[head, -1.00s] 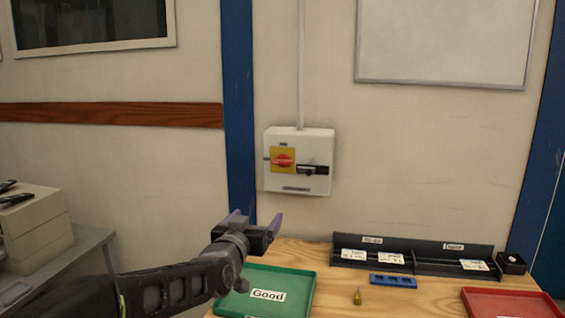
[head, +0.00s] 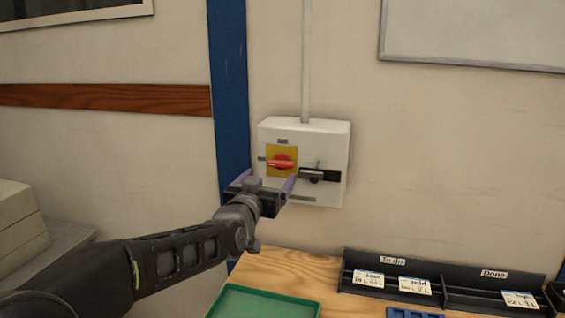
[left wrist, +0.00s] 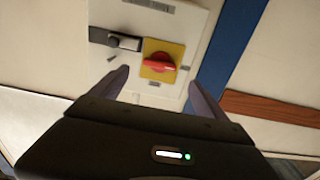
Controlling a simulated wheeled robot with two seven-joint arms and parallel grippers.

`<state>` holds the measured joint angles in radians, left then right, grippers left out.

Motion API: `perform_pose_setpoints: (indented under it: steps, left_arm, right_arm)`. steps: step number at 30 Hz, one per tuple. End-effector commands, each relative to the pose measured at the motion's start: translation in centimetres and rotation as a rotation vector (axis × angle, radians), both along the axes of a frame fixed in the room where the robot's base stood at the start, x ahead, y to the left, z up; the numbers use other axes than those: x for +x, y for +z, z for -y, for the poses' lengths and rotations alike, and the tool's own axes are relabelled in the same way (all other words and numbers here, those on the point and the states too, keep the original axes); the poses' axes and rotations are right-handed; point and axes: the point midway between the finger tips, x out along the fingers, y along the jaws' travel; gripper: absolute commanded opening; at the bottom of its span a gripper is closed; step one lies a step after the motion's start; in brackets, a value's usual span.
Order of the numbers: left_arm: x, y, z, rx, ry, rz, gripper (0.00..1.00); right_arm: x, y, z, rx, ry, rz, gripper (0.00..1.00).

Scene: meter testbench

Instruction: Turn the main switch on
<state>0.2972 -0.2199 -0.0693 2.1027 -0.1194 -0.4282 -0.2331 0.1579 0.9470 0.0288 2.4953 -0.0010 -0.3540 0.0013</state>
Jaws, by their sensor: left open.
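The main switch is a red rotary knob (head: 282,161) on a yellow plate (head: 281,151), on a white wall box (head: 333,140). Its handle lies roughly horizontal in the head view. A black latch-like part (head: 318,174) sits on the box to the right of the knob. My left gripper (head: 266,183) is open and empty, just below the knob in the head view. In the left wrist view the red knob (left wrist: 158,63) shows beyond and between the spread fingers (left wrist: 160,92), apart from them. My right gripper is not in view.
A wooden table (head: 290,271) below carries a green tray (head: 265,302), a black rack (head: 440,282) with labelled cards and a blue block (head: 414,312). A grey conduit (head: 306,60) runs up from the box. A blue post (head: 229,90) stands left of it.

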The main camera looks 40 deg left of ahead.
Motion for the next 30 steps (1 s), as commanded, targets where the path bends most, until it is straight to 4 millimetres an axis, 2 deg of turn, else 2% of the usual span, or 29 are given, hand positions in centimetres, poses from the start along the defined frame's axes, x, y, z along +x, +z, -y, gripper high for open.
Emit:
perform_pose_setpoints:
  steps: [11,24,30]
  left_arm:
    - [0.5,0.1,-0.2,0.000,0.000,-0.001,0.85]
    - [6.2,0.2,-2.2,0.000,0.000,-0.002,0.85]
    - [7.4,0.0,-2.6,0.000,0.000,0.000,0.85]
  right_arm:
    - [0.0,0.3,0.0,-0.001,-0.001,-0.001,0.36]
    - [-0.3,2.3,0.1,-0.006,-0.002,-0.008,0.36]
    - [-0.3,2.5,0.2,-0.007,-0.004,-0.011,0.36]
